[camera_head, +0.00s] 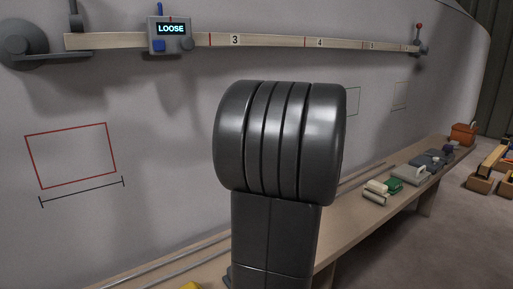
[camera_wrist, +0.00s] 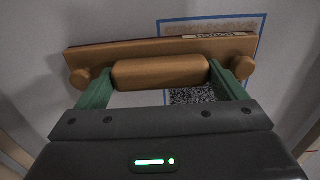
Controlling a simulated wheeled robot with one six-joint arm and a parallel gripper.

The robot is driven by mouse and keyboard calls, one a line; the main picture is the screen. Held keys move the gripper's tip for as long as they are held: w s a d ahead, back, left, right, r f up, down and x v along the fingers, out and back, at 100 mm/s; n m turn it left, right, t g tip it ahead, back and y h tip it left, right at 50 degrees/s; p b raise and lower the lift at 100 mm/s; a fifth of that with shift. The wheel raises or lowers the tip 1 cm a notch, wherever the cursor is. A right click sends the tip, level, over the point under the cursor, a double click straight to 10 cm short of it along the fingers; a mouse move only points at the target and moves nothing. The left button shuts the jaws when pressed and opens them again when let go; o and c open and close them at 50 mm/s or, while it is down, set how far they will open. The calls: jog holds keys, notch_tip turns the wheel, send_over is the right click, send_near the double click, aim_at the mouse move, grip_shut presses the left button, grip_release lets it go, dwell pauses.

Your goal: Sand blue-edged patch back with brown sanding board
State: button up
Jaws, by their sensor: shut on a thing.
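In the wrist view my gripper (camera_wrist: 161,92) has its green fingers shut on the brown sanding board (camera_wrist: 160,50), at its middle grip (camera_wrist: 160,71). The board lies across the picture, tilted slightly up to the right. Behind it on the pale hull is the blue-edged patch (camera_wrist: 262,24); its surface is speckled grey, with a brownish band above the board. The board covers part of the patch and reaches well past its left edge. I cannot tell whether the board touches the hull. In the head view my arm hides the gripper, board and blue-edged patch.
A red-edged rectangle (camera_head: 73,156) is marked on the hull at left. A wooden batten (camera_head: 270,40) with numbers crosses the hull, with a box reading LOOSE (camera_head: 170,35) on it. A bench (camera_head: 340,222) below holds green-and-white items (camera_head: 383,187) and grey blocks (camera_head: 413,173).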

jog(key=shift+r+p, duration=3.55)
jog(key=shift+r, duration=3)
notch_tip(320, 180, down, 14)
jog(key=b, duration=1)
jog(key=shift+r, duration=0.2)
jog(key=shift+o, duration=1.1)
jog(key=shift+c, duration=1.1)
jog(key=shift+s+d, duration=0.3)
jog(key=shift+s, duration=0.15)
